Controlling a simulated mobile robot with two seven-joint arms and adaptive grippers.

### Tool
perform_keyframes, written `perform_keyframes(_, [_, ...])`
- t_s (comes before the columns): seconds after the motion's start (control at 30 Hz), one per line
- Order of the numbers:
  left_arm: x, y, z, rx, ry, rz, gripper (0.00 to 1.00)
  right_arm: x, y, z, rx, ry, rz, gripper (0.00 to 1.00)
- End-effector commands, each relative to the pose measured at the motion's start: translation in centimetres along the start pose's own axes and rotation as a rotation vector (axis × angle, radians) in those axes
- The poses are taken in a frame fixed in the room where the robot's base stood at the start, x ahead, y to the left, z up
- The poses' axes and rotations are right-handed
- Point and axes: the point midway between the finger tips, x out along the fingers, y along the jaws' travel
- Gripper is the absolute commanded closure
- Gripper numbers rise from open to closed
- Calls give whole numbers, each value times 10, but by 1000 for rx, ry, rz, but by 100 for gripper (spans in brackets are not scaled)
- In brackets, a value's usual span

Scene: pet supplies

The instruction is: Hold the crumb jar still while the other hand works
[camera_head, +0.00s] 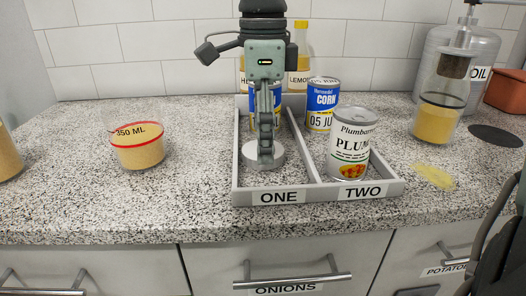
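A clear jar (437,122) holding yellow crumbs stands on the counter at right, with a brown cork-like piece in its neck. A clear cup (137,148) marked 350 ML, with a red line, also holds crumbs, at left. I cannot tell for certain which is the crumb jar. What looks like my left gripper (265,158) points down from the top centre over compartment ONE, apart from both. It is seen edge-on, so its opening is hidden. Its tips meet or overlap a pale grey disc (250,160). Dark parts at the lower right seem to be my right arm; its gripper does not show.
Bottles and an OIL container (478,55) stand behind. Spilled crumbs (433,176) and a dark disc (495,136) lie at right. Counter between cup and tray is clear.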

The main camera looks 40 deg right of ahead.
Motion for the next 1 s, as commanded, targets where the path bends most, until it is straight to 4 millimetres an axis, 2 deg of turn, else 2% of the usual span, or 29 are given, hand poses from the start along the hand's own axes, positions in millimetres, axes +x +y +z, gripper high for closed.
perform_keyframes(0.13, [2,1,2,0,-6,1,14,10,0,0,0,-1,0,14])
perform_keyframes(0.47, [-1,1,-4,0,6,2,14,11,0,0,1,-1,-1,15])
perform_keyframes(0.8, [-1,1,-6,0,9,2,14,10,0,0,1,-1,-1,57])
perform_keyframes(0.87, [-1,1,-6,0,8,2,14,10,0,0,1,-1,-1,61])
perform_keyframes(1.0, [-1,1,-5,0,6,2,14,10,0,0,1,-1,-1,61])
